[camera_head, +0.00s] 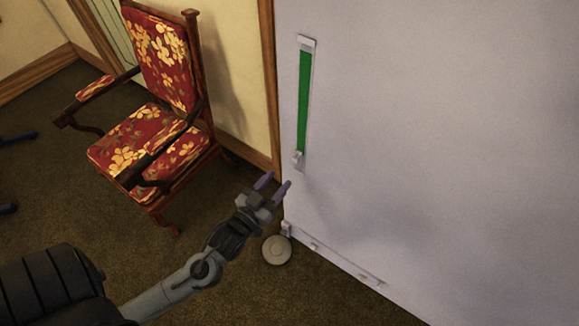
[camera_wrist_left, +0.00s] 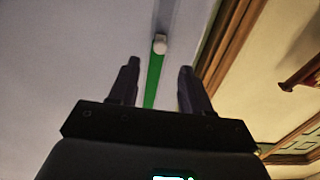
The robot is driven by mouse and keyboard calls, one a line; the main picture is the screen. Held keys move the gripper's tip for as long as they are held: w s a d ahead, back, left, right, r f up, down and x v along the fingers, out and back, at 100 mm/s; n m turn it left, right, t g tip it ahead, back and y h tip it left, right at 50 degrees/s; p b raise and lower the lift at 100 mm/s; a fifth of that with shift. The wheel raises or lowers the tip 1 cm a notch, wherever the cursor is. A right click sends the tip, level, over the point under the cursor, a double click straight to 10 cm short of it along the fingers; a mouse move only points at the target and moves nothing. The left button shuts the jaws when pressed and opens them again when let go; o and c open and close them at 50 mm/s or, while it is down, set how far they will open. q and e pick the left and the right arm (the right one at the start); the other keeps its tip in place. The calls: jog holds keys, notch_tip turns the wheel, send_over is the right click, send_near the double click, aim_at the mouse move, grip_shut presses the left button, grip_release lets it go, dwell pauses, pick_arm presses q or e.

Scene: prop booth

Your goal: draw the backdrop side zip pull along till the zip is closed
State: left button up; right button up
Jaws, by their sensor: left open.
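The backdrop (camera_head: 430,130) is a large pale grey panel filling the right of the head view. Its side zip (camera_head: 304,100) runs nearly upright by the left edge, showing a long green strip. The small white zip pull (camera_head: 298,157) sits at the strip's lower end; in the left wrist view the pull (camera_wrist_left: 160,44) shows beyond the fingertips, with the green strip (camera_wrist_left: 154,82) running down between the fingers. My left gripper (camera_head: 273,182) is open and empty, below and left of the pull, apart from it. In the wrist view its fingers (camera_wrist_left: 158,66) flank the strip. My right gripper is out of view.
A red floral armchair (camera_head: 150,145) with dark wooden arms stands left of the backdrop. A round pale disc (camera_head: 277,249) lies on the carpet at the panel's lower left corner. A low rail (camera_head: 340,262) runs along the panel's bottom edge.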

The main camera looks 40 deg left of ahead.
aim_at(293, 162)
pick_arm(q)
jog(key=shift+w+a+b, duration=0.15)
jog(key=shift+w, duration=1)
jog(key=shift+w+a+b, duration=0.2)
jog(key=shift+w, duration=0.9)
jog(key=shift+w+a+b, duration=0.15)
jog(key=shift+w, duration=1)
jog(key=shift+c, duration=0.3)
grip_shut()
